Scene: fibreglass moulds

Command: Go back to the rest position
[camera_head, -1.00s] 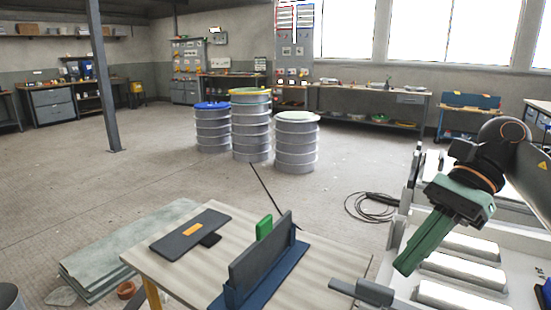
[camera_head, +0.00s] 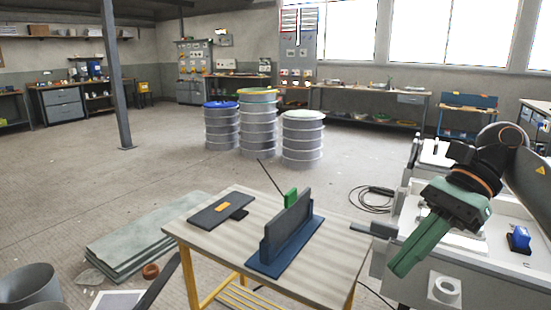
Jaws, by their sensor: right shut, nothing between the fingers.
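My right gripper (camera_head: 399,268), green with a dark wrist, comes in from the right edge and points down and left. It is shut and empty, in the air between the wooden-topped table (camera_head: 190,232) and the white moulds (camera_head: 500,232) at the right. My left gripper is not in view.
The table has yellow legs and bears a dark plate in a blue stand (camera_head: 287,240), a green block (camera_head: 291,197) and a flat dark board (camera_head: 221,208). Grey sheets (camera_head: 140,236) and a bucket (camera_head: 28,286) are at left. Drums (camera_head: 303,140) stand behind; the floor at left is mostly clear.

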